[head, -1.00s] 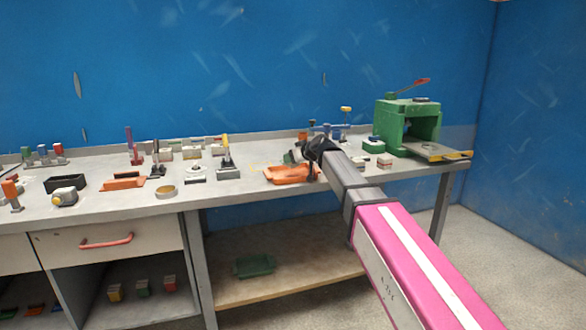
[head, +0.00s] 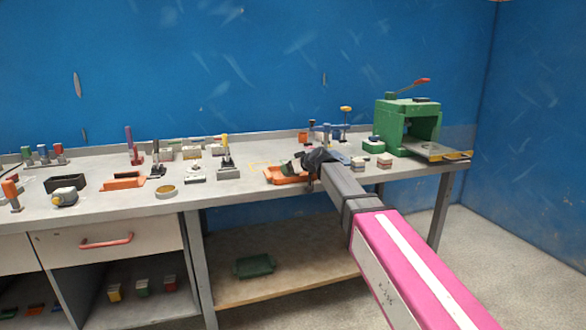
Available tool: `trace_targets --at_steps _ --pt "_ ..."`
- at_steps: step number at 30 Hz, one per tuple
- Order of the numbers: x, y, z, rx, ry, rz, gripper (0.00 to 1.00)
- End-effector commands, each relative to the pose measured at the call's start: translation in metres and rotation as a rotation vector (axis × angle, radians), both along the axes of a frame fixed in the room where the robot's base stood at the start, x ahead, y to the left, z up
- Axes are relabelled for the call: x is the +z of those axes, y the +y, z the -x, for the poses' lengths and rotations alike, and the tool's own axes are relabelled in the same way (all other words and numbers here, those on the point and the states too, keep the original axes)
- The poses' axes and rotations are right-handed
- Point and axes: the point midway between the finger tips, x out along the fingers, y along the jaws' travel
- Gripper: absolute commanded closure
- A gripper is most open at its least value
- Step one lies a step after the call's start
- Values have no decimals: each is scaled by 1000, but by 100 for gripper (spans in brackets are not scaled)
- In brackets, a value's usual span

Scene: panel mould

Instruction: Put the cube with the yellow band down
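Two small pale cubes with reddish bands, one here (head: 357,163) and one here (head: 384,161), stand on the bench to the right of my gripper.
A green press (head: 392,126) with a red-tipped lever stands at the right end of the bench. A toggle clamp (head: 226,160), a round tin (head: 166,191) and several blocks stand further left.

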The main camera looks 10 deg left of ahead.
Motion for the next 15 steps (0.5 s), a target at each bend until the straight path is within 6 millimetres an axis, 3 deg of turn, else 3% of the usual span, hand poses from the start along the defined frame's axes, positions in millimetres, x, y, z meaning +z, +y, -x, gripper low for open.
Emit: trace_targets --at_steps 9,15 --pt "3 0 0 0 0 0 22" --pt "15 -21 17 -2 -2 -1 22"
